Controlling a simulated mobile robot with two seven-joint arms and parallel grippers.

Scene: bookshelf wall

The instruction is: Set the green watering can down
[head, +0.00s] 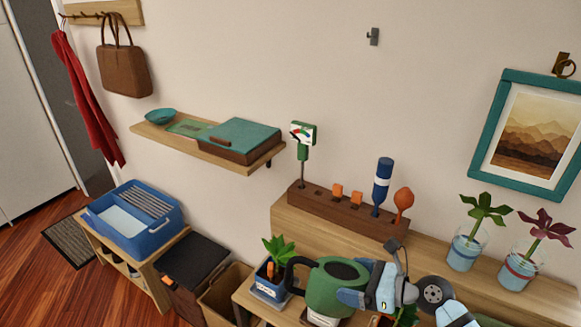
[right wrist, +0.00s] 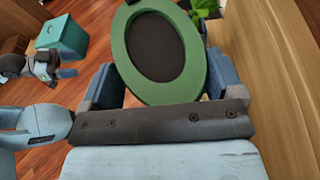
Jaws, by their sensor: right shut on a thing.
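The green watering can (head: 328,291) has a black curved handle on its left side and a dark opening on top. My right gripper (head: 372,291) is shut on its body from the right in the head view. In the right wrist view, the can's green rim and dark inside (right wrist: 178,50) lie between the two blue-grey fingers (right wrist: 162,80). The can looks about upright beside a potted plant (head: 270,284), over a low wooden shelf (head: 245,296). I cannot tell whether its base touches anything. What looks like my left gripper (right wrist: 55,70) shows at the left of the right wrist view, its jaws unclear.
A wooden ledge (head: 440,250) behind carries a dark tool block (head: 335,212) and two glass jars with plants (head: 465,250). An open brown bin (head: 228,297) stands left of the low shelf. A teal box (right wrist: 63,38) shows in the right wrist view.

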